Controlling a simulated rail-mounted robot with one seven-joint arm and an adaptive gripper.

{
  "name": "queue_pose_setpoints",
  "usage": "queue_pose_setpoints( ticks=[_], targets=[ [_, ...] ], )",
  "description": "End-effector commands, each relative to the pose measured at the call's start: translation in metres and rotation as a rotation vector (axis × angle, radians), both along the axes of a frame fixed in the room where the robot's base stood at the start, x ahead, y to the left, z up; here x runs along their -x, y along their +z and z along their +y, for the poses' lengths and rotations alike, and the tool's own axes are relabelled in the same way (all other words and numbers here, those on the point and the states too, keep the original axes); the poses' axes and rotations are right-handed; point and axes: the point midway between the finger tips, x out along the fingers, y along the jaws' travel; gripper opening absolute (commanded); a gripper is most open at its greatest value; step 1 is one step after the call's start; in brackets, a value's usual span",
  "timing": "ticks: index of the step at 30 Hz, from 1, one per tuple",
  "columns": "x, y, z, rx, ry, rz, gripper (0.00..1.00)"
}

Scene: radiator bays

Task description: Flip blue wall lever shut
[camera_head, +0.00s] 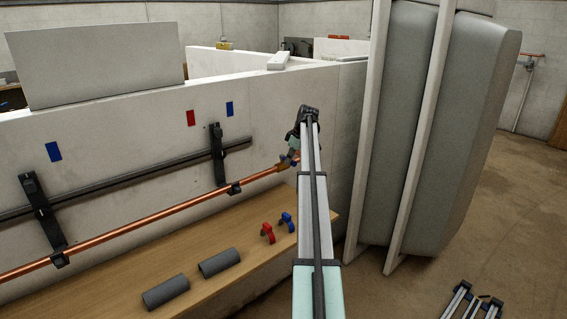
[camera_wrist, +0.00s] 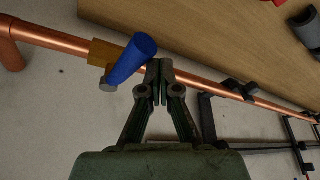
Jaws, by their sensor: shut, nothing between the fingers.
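The blue lever (camera_wrist: 132,60) sits on a brass valve body (camera_wrist: 103,54) on a copper pipe in the wrist view. It stands at a slant across the pipe's line, its rounded end toward the upper right. My gripper (camera_wrist: 159,68) is shut and empty, its fingertips just right of the lever, over the pipe. I cannot tell whether they touch the lever. In the head view the valve (camera_head: 284,164) is at the pipe's right end, and my arm and wrist partly hide the lever.
The copper pipe (camera_head: 160,216) runs along a pale wall with black brackets. A wooden bench (camera_head: 225,288) below holds loose red (camera_head: 267,233) and blue (camera_head: 287,222) handles and grey cylinders (camera_head: 220,263). Large grey padded panels (camera_head: 410,120) stand right of my arm.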

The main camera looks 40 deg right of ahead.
Motion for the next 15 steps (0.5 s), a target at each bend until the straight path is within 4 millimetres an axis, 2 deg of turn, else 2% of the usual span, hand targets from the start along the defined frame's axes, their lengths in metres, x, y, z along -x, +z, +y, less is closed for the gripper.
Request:
queue_pose_setpoints(
  ticks=[6, 15],
  targets=[
    [0.005, 0.0, -0.013, 0.001, -0.001, 0.0, 0.0],
    [0.008, 0.0, -0.022, 0.003, -0.003, 0.0, 0.0]
  ],
)
